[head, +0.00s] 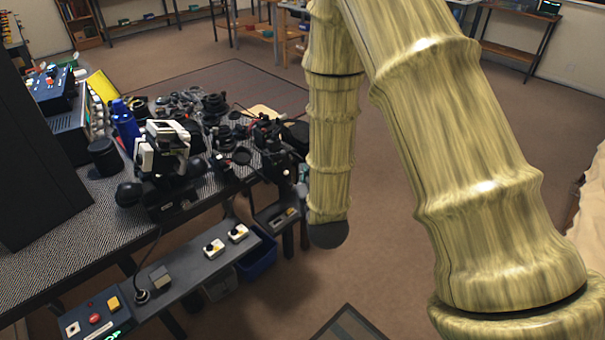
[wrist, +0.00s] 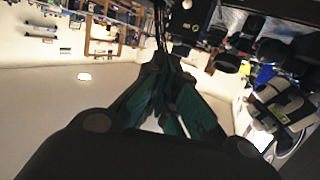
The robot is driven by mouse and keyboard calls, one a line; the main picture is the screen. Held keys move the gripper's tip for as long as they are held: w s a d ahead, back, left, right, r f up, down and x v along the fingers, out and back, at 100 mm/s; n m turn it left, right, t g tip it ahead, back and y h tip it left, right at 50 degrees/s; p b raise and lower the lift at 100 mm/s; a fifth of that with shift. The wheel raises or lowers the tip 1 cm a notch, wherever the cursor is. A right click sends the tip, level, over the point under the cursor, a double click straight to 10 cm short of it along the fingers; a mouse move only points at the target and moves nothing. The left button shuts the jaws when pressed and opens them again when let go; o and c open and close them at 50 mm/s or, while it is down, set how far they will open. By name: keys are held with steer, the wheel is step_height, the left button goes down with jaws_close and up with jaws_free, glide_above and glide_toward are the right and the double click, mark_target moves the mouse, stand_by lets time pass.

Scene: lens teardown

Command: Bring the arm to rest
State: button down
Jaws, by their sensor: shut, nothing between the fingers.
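My arm, patterned in yellow-green, fills the middle and right of the head view. Its far section hangs down in front of the bench's right end and finishes in a dark cap; I cannot make out the fingers there. In the wrist view my gripper (wrist: 163,62) shows dark green fingers that meet at the tips. It is shut and holds nothing. The fingers are apart from the bench things, which show at the right of that view.
The patterned bench (head: 40,245) at left carries black lens parts, a white-and-black device (head: 162,148) and a blue bottle (head: 124,125). A lower shelf has a control box (head: 97,318) with buttons. A blue bin (head: 258,258) sits below. Brown floor (head: 385,275) lies open beneath my arm.

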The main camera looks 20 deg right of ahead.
steer(key=shift+f, duration=0.1)
stand_by(0.3)
steer(key=s+f+g+y, duration=0.1)
steer(key=s+f+g, duration=0.3)
steer(key=s+f, duration=0.55)
steer(key=s+f+g, duration=0.4)
steer(key=s+f, duration=0.2)
steer(key=f, duration=0.7)
steer(key=s+f+g, duration=0.3)
steer(key=s+f, duration=0.2)
steer(key=s, duration=0.7)
steer(key=s+f+n+g+y, duration=0.1)
steer(key=s+f+g, duration=0.3)
steer(key=s, duration=0.7)
step_height(320, 180, down, 2)
steer(key=shift+s+d+f+g, duration=0.1)
steer(key=shift+s+d+g, duration=0.2)
steer(key=shift+s, duration=0.05)
